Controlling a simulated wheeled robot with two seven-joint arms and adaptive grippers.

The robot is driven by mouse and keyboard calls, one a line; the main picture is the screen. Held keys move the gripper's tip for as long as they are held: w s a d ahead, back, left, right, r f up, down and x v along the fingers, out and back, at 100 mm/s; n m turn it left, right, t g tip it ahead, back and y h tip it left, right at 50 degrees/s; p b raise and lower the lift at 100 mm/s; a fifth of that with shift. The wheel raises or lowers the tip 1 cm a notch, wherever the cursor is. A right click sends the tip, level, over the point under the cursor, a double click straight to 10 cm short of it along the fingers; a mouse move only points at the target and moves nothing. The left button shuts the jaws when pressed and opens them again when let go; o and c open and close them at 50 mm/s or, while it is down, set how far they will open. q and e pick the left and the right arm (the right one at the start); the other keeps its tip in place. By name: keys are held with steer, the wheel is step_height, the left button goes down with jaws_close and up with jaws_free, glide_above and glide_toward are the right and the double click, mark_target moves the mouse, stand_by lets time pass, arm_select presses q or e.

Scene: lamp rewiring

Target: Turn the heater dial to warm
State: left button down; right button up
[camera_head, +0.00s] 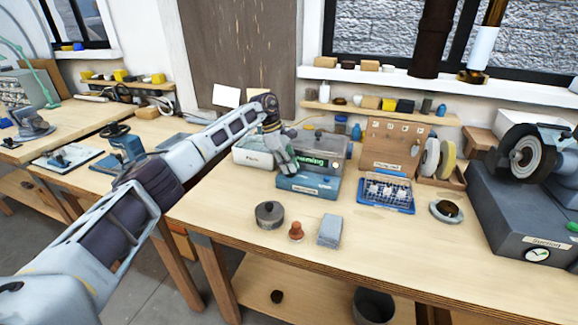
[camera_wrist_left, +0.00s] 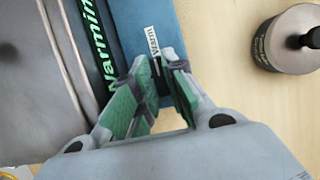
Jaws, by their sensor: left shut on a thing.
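The heater is a blue box (camera_head: 325,187) with a grey metal upper part (camera_head: 330,143) and green "Warming" lettering, standing at the middle of the bench. In the left wrist view its blue face (camera_wrist_left: 190,60) carries a small white label (camera_wrist_left: 153,40) that reads like "Warm". My left gripper (camera_head: 291,171) reaches over the heater from the left. In the left wrist view its green-padded fingers (camera_wrist_left: 161,84) are shut on a small dark piece at the blue face, likely the dial. The fingers hide most of it, so its setting cannot be told. My right gripper is out of view.
A lidded grey pot (camera_head: 269,214), an orange-brown stopper (camera_head: 296,231) and a grey-blue block (camera_head: 329,230) stand in front of the heater. A white bin (camera_head: 250,158) is left of it. A blue rack (camera_head: 386,207) stands right.

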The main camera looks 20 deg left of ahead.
arm_select(q)
steer(key=c, duration=1.5)
jaws_free()
steer(key=shift+o, duration=0.2)
steer(key=shift+r, duration=0.1)
steer(key=v, duration=1.1)
steer(key=shift+r, duration=0.35)
steer(key=shift+a, duration=0.1)
